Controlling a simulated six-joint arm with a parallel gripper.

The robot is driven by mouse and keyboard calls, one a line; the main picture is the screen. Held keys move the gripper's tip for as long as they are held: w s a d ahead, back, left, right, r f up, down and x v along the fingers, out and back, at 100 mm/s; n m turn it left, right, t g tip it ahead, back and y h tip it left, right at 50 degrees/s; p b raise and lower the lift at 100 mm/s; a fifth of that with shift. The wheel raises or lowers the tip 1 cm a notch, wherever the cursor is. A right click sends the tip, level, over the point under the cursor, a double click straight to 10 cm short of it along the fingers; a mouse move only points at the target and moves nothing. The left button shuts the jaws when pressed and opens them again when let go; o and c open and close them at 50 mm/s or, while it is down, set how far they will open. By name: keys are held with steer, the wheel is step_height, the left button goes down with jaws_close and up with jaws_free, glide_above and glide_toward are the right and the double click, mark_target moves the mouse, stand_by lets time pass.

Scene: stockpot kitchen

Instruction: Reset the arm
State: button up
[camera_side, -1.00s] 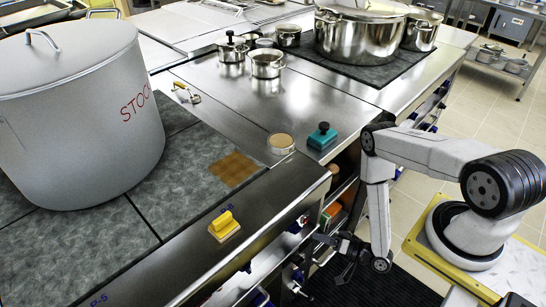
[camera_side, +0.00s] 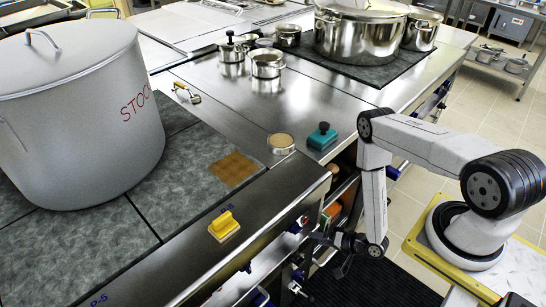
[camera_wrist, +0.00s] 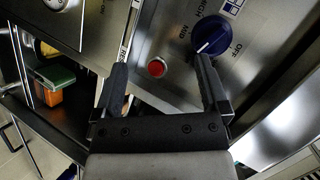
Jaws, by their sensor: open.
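My gripper (camera_wrist: 163,95) is open and empty in the wrist view, its two fingers spread in front of the stove's control panel. A blue knob (camera_wrist: 210,37) and a red button (camera_wrist: 156,68) lie beyond the fingers on the panel; I cannot tell how close they are. In the side view my gripper (camera_side: 335,252) hangs low beside the counter front, at the end of my bent arm, and is dark and small there.
The large stockpot (camera_side: 75,115) stands on the left hob. Shiny pots (camera_side: 360,35) stand at the back. Open shelves (camera_wrist: 50,85) lie below the counter.

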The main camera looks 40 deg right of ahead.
steer(key=s+d+f+m+g+h, duration=0.2)
steer(key=d+f+m+g, duration=0.15)
steer(key=m+g, duration=0.4)
steer(key=s+r+m+g+h, duration=0.1)
steer(key=s+r+m+g, duration=0.3)
steer(key=r+m+g, duration=0.45)
steer(key=w+a+r+n+t, duration=0.1)
steer(key=a+r+n+t, duration=0.1)
steer(key=r+n, duration=0.6)
steer(key=w+a+r+n+t, duration=0.2)
steer(key=r+n, duration=0.7)
steer(key=r, duration=0.4)
steer(key=w+a+r+n+t, duration=0.2)
steer(key=r+n, duration=0.7)
steer(key=r, duration=0.2)
steer(key=shift+r+h, duration=0.15)
steer(key=shift+h, duration=0.25)
steer(key=shift+w, duration=0.15)
